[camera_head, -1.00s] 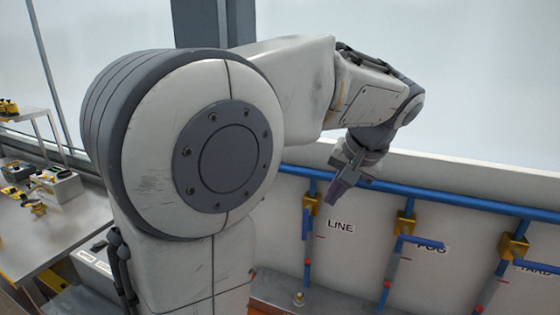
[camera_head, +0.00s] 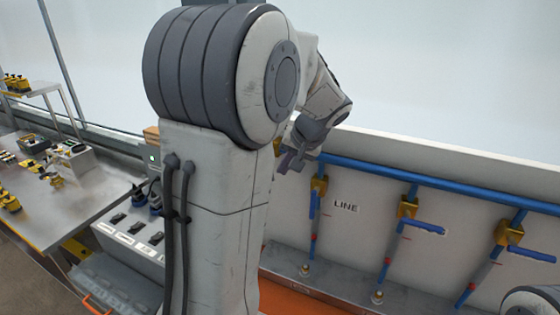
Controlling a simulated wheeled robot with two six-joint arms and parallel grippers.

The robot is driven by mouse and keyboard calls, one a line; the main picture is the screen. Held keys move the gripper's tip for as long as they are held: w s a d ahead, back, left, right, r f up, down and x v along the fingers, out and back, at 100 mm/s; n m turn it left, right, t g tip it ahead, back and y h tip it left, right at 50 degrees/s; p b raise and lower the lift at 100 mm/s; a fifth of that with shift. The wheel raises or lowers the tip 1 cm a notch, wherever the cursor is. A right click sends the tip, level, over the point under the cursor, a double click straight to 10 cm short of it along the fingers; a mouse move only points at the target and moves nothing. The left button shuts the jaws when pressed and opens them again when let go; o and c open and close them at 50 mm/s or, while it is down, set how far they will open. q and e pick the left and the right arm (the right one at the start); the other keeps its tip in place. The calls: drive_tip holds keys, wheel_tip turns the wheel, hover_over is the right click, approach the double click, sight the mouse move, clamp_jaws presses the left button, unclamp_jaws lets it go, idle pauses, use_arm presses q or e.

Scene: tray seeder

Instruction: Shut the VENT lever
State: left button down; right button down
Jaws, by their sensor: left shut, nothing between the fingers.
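No VENT label or VENT lever can be made out; my left arm hides the wall left of the LINE valve. My left gripper (camera_head: 290,162) is shut and empty, near the blue pipe (camera_head: 440,185), up and left of the LINE valve. The LINE lever (camera_head: 313,205) is blue and hangs down along its pipe from a brass valve body (camera_head: 319,184). Right of it, a second blue lever (camera_head: 428,227) sticks out sideways, and a third blue lever (camera_head: 530,254) does the same. My right gripper is not in view.
A white panel (camera_head: 350,240) carries the valves, with a grey ledge (camera_head: 340,285) below. At left are a metal bench (camera_head: 100,190) with yellow-and-black items and a box with dark switches (camera_head: 135,228). Part of my own body shows at bottom right.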

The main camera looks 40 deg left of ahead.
use_arm(q)
drive_tip(key=shift+s+a+f, duration=0.2)
drive_tip(key=shift+s+a, duration=0.05)
drive_tip(key=shift+a, duration=0.3)
drive_tip(key=f+y+b, duration=0.1)
drive_tip(key=b, duration=0.4)
drive_tip(key=shift+s+a, duration=0.1)
drive_tip(key=shift+a, duration=0.25)
drive_tip(key=shift+r, duration=0.1)
drive_tip(key=shift+r+p, duration=0.3)
drive_tip(key=shift+r, duration=0.4)
